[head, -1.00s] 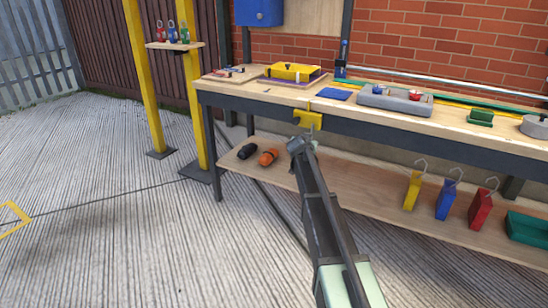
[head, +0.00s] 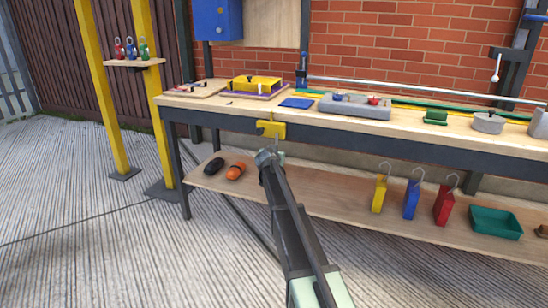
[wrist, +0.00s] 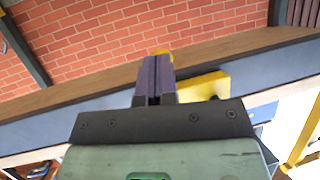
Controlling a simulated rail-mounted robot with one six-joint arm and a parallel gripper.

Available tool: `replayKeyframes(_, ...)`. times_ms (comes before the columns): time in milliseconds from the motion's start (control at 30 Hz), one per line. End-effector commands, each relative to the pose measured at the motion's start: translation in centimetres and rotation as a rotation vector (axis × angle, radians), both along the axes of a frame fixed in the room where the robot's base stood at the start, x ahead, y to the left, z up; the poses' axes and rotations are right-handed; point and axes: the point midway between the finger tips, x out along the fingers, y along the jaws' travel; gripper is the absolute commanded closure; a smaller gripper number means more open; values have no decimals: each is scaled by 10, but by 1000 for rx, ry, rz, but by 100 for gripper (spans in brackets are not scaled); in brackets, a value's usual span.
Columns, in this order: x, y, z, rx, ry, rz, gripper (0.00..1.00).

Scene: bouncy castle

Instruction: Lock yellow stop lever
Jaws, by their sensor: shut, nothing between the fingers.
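A yellow piece (head: 270,129), which looks like the stop lever, is fixed on the front edge of the workbench. In the wrist view the yellow piece (wrist: 203,87) is partly hidden behind my gripper, with a dark slot or hole low on it. A bit of yellow also shows above the fingertips. My gripper (head: 277,146) is just below and in front of the yellow piece in the head view. In the wrist view my gripper (wrist: 158,62) has its two dark fingers together and empty. I cannot tell whether they touch the yellow piece.
The workbench (head: 220,112) carries a yellow box (head: 256,83), a blue pad (head: 297,102) and a grey block (head: 350,107). Yellow, blue and red hooked tags (head: 411,200) stand on the lower shelf (head: 320,208). Coloured padlocks (head: 131,48) are on a small shelf at left.

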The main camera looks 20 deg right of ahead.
Motion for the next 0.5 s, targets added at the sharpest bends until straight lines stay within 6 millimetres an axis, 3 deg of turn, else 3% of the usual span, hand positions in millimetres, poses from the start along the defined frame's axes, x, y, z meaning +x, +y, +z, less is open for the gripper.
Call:
replayKeyframes(267,-8,4,3,1,0,-3,100)
replayKeyframes(500,-52,34,15,-1,-3,-2,100)
